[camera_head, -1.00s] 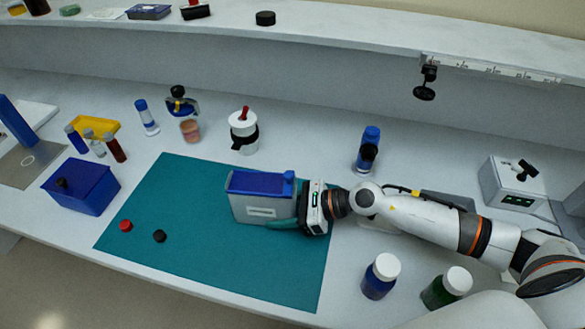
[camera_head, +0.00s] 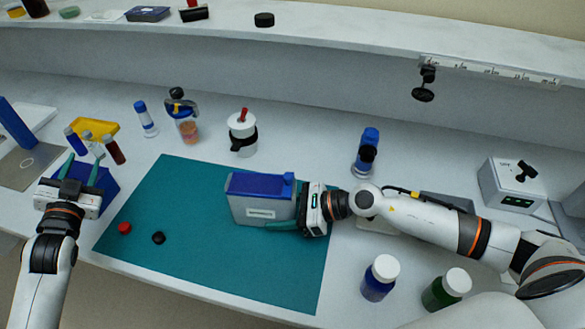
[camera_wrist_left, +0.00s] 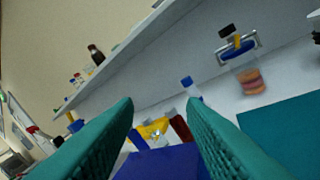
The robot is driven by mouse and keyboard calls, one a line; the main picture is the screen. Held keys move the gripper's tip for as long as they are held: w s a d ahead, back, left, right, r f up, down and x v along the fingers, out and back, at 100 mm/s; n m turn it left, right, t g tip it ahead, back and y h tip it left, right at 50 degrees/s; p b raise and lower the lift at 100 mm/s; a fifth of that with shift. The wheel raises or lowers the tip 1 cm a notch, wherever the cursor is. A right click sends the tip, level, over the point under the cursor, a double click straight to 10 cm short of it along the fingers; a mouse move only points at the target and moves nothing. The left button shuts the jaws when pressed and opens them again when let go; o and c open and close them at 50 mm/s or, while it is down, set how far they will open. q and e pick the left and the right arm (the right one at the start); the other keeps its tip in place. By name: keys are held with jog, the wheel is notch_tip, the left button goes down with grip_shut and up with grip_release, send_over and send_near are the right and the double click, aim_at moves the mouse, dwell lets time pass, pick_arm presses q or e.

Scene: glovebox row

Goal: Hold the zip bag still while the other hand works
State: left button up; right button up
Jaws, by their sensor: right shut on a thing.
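The zip bag (camera_head: 262,207) looks like a pale grey, box-like pouch with a blue top and a small blue slider. It stands on the teal mat (camera_head: 190,250) in the head view. My right gripper (camera_head: 288,222) is shut on the bag's right side, with a teal finger along its front face. My left gripper (camera_head: 80,168) is at the far left, over the blue box, apart from the bag. Its two teal fingers are spread wide with nothing between them in the left wrist view (camera_wrist_left: 165,130). The bag is not in the left wrist view.
The blue box (camera_head: 108,192) is partly hidden by my left gripper. Vials and a yellow tray (camera_head: 97,127) stand behind it. A red cap (camera_head: 124,228) and a black cap (camera_head: 158,237) lie on the mat. Two white-lidded bottles (camera_head: 381,277) stand at the right front.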

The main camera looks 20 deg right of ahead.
pick_arm(q)
jog(key=s+d+r+m+g+h, duration=0.15)
jog(key=s+d+h, duration=0.5)
jog(key=d, duration=0.75)
jog(key=g+h, duration=0.4)
jog(key=g, duration=0.1)
send_near(285, 180)
jog(key=x, duration=1.2)
jog(key=shift+w+d, duration=0.2)
jog(key=shift+d, duration=0.1)
grip_shut()
